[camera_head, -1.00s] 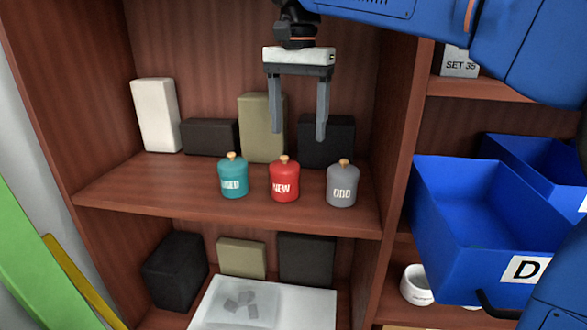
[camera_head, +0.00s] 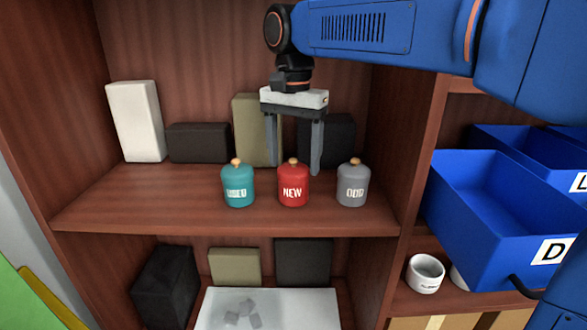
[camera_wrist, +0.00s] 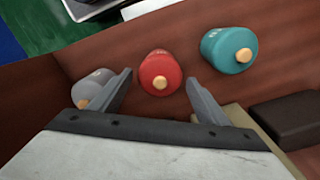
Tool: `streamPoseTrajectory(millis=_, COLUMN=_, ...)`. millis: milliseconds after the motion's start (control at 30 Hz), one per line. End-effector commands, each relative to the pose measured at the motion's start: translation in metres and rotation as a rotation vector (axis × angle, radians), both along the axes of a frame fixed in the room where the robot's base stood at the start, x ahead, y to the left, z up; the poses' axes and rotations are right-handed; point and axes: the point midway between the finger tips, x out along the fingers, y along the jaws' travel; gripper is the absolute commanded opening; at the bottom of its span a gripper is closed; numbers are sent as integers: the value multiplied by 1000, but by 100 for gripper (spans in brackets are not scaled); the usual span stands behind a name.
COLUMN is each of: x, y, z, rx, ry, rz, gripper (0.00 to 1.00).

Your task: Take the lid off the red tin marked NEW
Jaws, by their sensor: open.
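The red tin marked NEW (camera_head: 293,188) stands upright on the shelf, its lid on with a wooden knob on top. It is between the teal tin marked USED (camera_head: 238,188) and the grey tin marked ODD (camera_head: 352,188). My gripper (camera_head: 294,168) is open and empty, pointing down close above and behind the red tin. In the wrist view the red tin (camera_wrist: 160,73) shows beyond and between the spread fingers (camera_wrist: 160,85); I see no contact. The grey tin (camera_wrist: 90,88) is partly hidden by one finger there, and the teal tin (camera_wrist: 228,50) is clear.
Boxes stand behind the tins: white (camera_head: 135,122), dark (camera_head: 199,143), olive (camera_head: 246,115) and black (camera_head: 340,140). A blue bin marked D (camera_head: 470,215) is at right. A white mug (camera_head: 425,273) sits below. The shelf (camera_head: 130,200) left of the tins is clear.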

Motion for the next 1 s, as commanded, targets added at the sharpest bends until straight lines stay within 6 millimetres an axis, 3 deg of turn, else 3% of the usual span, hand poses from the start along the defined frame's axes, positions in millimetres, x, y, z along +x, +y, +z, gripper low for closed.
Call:
streamPoseTrajectory(millis=67, x=0, y=0, z=0, rx=0, ry=0, rz=0, gripper=67)
streamPoseTrajectory(millis=233, x=0, y=0, z=0, rx=0, ry=0, rz=0, gripper=27)
streamPoseTrajectory(millis=333, x=0, y=0, z=0, rx=0, ry=1, rz=0, gripper=23)
streamPoseTrajectory(millis=767, x=-2, y=0, z=1, rx=-2, ry=3, rz=0, gripper=22)
streamPoseTrajectory(millis=900, x=-4, y=1, z=14, rx=-2, ry=3, rz=0, gripper=0)
streamPoseTrajectory(millis=1000, x=-4, y=1, z=26, rx=-1, ry=2, rz=0, gripper=0)
